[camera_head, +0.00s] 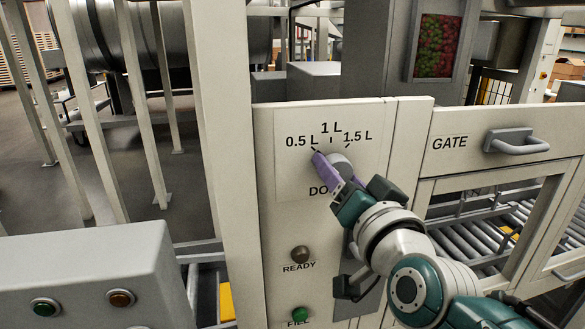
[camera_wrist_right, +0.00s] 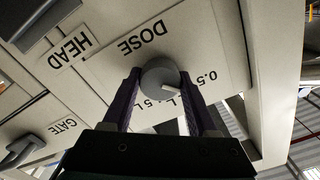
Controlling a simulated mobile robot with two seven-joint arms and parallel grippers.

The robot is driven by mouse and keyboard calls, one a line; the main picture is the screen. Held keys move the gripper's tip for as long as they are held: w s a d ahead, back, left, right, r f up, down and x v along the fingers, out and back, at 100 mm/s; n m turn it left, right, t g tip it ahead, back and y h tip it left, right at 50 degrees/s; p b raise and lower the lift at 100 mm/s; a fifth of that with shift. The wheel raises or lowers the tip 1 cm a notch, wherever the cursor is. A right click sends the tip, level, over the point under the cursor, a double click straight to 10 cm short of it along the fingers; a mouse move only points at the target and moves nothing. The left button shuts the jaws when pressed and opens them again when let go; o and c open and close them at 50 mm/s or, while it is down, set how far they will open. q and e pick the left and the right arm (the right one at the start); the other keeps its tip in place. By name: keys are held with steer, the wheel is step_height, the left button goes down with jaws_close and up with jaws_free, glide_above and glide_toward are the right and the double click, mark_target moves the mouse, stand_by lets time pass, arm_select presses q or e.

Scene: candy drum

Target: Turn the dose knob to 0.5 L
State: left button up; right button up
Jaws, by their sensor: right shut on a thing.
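The grey dose knob (camera_head: 342,161) sits on a white panel under the labels 0.5 L, 1 L and 1.5 L. My right gripper (camera_head: 332,167) is shut on it, with a purple finger along its left side; the arm hides part of the knob. In the right wrist view, the knob (camera_wrist_right: 158,74) is between the two dark fingers of the gripper (camera_wrist_right: 157,80). A pale pointer line on the knob points right, roughly toward the 0.5 L side. The exact setting cannot be told. My left gripper is out of view.
Below the knob are a brown READY lamp (camera_head: 300,254) and a green FILL button (camera_head: 300,314). A GATE handle (camera_head: 516,140) stands out to the right. A grey box (camera_head: 88,270) with two buttons is at lower left. Upright bars stand behind it.

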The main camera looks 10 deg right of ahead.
steer(key=o, duration=1.4)
steer(key=s+b, duration=0.1)
steer(key=s, duration=0.9)
steer(key=shift+d, duration=0.2)
